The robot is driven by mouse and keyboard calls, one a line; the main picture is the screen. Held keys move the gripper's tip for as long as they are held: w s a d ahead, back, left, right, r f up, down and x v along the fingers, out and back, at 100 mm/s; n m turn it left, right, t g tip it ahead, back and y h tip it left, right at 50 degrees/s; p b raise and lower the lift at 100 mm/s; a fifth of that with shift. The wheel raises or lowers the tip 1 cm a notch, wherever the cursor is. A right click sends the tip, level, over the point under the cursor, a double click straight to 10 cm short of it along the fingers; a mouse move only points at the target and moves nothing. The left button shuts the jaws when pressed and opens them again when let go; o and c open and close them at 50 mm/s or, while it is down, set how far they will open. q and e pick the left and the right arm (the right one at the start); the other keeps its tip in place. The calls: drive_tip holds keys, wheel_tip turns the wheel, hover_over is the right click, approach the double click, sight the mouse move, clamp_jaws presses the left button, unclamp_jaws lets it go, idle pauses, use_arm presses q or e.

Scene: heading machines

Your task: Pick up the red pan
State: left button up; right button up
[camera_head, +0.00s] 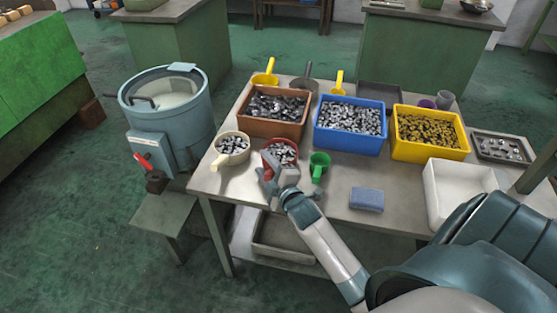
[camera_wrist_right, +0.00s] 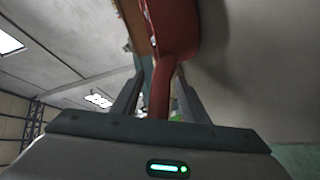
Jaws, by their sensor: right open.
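The red pan (camera_head: 292,145) stands near the front edge of the table (camera_head: 330,203), filled with grey metal parts. My right gripper (camera_head: 271,178) is at its near side and covers its handle in the head view. In the right wrist view the pan's red handle (camera_wrist_right: 160,88) runs down between the two open fingers of my right gripper (camera_wrist_right: 158,92), with the pan's body above. The fingers stand on both sides of the handle; I cannot tell whether they touch it. My left gripper is not in view.
A cream pan (camera_head: 231,147) with metal parts stands left of the red pan, and a green scoop (camera_head: 319,163) right of it. Brown (camera_head: 272,126), blue (camera_head: 350,141) and yellow (camera_head: 428,150) bins stand behind. A blue sponge-like block (camera_head: 367,199) lies at front right, with bare table around it.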

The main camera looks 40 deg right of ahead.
clamp_jaws()
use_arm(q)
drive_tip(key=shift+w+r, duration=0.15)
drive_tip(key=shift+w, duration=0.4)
use_arm(e)
drive_tip(key=shift+r, duration=0.1)
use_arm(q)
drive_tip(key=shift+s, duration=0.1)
